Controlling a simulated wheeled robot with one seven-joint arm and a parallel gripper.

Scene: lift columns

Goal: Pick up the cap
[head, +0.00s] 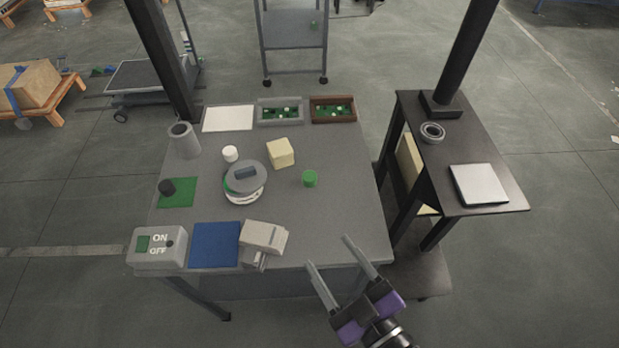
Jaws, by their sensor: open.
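No single thing is plainly the cap; several small round pieces on the grey table (345,215) could be it. A white short cylinder (230,153) stands behind a round grey-lidded stack (245,182). A green short cylinder (310,178) stands alone right of the middle. A dark cylinder (167,187) stands on a green square (181,194) at the left. My gripper (329,252) is open and empty, its two fingers apart near the table's front right edge. It touches none of these pieces.
A beige block (280,152) and a grey cone (184,140) stand farther back. An ON/OFF box (157,248), a blue square (214,245) and light blocks (263,237) line the front. A dark side table (485,150) with a post is at right. The table's right front is clear.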

